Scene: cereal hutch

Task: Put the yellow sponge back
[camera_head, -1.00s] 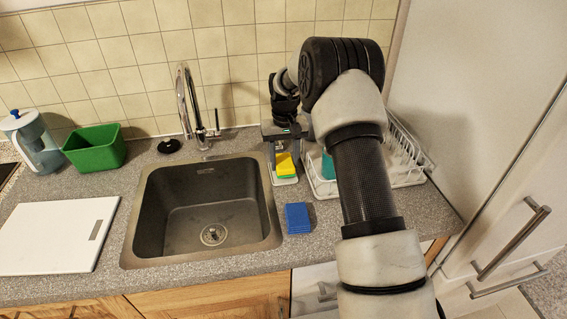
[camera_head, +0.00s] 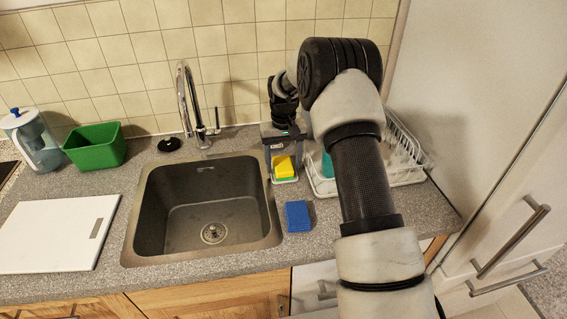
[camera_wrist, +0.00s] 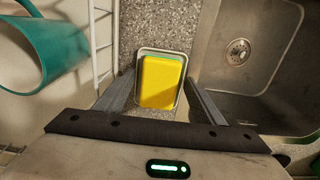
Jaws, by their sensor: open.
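The yellow sponge (camera_head: 284,167) lies in a small light tray (camera_head: 286,181) on the counter, between the sink and the dish rack. In the wrist view the sponge (camera_wrist: 160,82) sits inside the tray's rim (camera_wrist: 184,60), with a thin green edge showing. My gripper (camera_wrist: 158,88) is open above the tray, one finger to each side of the sponge. The fingers do not appear to be closed on it. In the head view my gripper (camera_head: 283,150) partly hides the far end of the sponge and tray.
The sink (camera_head: 210,205) is left of the tray. The white dish rack (camera_head: 405,178) stands close on the right, with a teal cup (camera_wrist: 45,50) in it. A blue sponge-like block (camera_head: 298,216) lies in front on the counter. The tap (camera_head: 190,105) stands behind the sink.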

